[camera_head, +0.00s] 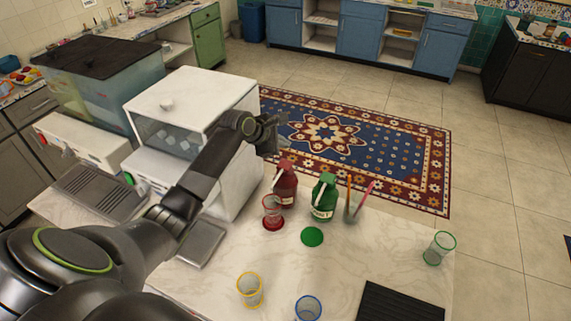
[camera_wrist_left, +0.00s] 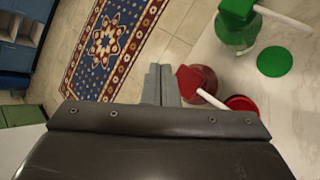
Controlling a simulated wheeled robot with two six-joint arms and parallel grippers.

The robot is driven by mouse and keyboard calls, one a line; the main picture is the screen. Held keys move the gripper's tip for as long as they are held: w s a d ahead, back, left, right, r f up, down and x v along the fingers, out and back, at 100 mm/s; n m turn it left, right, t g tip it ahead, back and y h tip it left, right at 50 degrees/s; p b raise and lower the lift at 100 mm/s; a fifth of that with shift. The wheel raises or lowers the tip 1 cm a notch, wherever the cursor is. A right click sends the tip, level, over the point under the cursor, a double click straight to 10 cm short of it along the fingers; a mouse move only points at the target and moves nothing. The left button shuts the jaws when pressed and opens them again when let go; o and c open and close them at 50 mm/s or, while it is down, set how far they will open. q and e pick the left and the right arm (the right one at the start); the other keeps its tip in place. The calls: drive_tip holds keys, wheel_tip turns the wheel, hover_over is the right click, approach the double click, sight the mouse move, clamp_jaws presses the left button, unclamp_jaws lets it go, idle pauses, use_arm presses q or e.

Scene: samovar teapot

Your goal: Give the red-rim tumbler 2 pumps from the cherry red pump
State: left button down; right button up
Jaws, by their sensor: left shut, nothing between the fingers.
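The cherry red pump (camera_head: 286,188) is a dark red bottle with a red pump head, upright near the counter's far edge. The red-rim tumbler (camera_head: 272,208) stands on a red coaster (camera_head: 274,225) just in front of it. My left gripper (camera_head: 270,132) is shut and empty, raised above and behind the pump in the head view. In the left wrist view the closed fingers (camera_wrist_left: 160,86) are just left of the red pump head (camera_wrist_left: 194,79). Its pale spout points toward the red coaster (camera_wrist_left: 242,103); the tumbler is not clear there. My right gripper is not in view.
A green pump (camera_head: 324,201) and a glass with sticks (camera_head: 353,211) stand to the right, near a green coaster (camera_head: 312,237). Yellow-rim (camera_head: 250,291), blue-rim (camera_head: 308,309) and green-rim (camera_head: 438,249) tumblers stand around. A white machine (camera_head: 222,98) is at left, beside my arm.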

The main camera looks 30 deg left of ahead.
sight(290, 161)
use_arm(q)
wheel_tip(290, 161, down, 4)
drive_tip(key=shift+s+f+b, duration=0.1)
drive_tip(key=shift+f+b, duration=0.05)
drive_tip(key=shift+b, duration=0.25)
drive_tip(key=shift+f, duration=0.4)
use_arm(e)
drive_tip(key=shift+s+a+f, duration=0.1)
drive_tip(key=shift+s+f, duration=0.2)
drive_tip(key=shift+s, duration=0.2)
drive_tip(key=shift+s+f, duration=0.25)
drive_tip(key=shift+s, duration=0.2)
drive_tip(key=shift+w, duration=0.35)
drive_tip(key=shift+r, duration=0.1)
use_arm(q)
drive_tip(key=shift+f, duration=0.4)
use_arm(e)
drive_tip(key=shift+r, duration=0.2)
